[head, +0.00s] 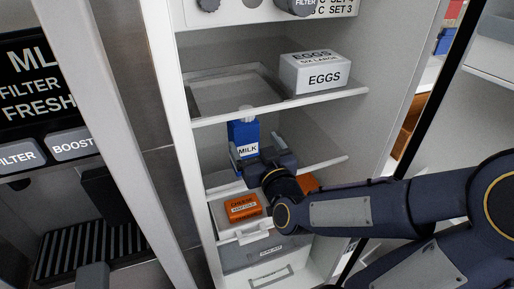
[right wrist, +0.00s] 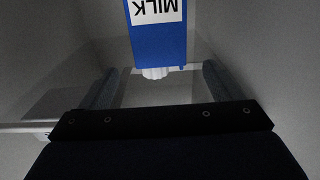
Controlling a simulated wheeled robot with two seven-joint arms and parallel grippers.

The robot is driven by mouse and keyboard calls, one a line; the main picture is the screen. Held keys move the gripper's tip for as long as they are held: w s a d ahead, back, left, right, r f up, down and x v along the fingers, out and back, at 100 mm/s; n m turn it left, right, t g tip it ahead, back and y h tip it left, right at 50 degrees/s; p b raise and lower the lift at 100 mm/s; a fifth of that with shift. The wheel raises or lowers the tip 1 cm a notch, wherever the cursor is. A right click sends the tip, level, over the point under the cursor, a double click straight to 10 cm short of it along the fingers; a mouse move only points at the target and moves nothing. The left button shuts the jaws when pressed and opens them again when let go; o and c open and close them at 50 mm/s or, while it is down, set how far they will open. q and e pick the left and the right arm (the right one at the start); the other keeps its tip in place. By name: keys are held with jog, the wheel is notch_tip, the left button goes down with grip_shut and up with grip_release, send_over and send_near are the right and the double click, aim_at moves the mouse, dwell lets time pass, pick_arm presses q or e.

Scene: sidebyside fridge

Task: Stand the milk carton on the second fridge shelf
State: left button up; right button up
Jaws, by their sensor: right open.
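The blue milk carton (head: 243,136) with a white label and white cap stands upright on the second fridge shelf (head: 313,158), below the shelf with the eggs. In the right wrist view the carton (right wrist: 157,38) shows upside down, just beyond the fingers. My right gripper (head: 250,158) reaches into the fridge at the carton's front. Its two fingers (right wrist: 160,85) are open, with a gap between them. The carton's lower part is partly hidden by the gripper in the head view. My left gripper is not in view.
An eggs box (head: 316,72) sits on the shelf above, at the right. An orange cheese pack (head: 242,207) lies on the shelf below. A second orange item (head: 308,183) is partly hidden behind my right arm. The fridge side walls are close on both sides.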

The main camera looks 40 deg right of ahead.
jog(key=s+a+f+g+y, duration=0.4)
jog(key=s+a+g, duration=0.1)
jog(key=s, duration=0.4)
jog(key=s+a+f+g+y, duration=0.3)
jog(key=s+a+f+g, duration=0.1)
jog(key=s+g, duration=0.3)
jog(key=shift+s+a+f+n+y, duration=0.25)
jog(key=shift+s+a+n+y, duration=0.15)
jog(key=shift+s, duration=0.6)
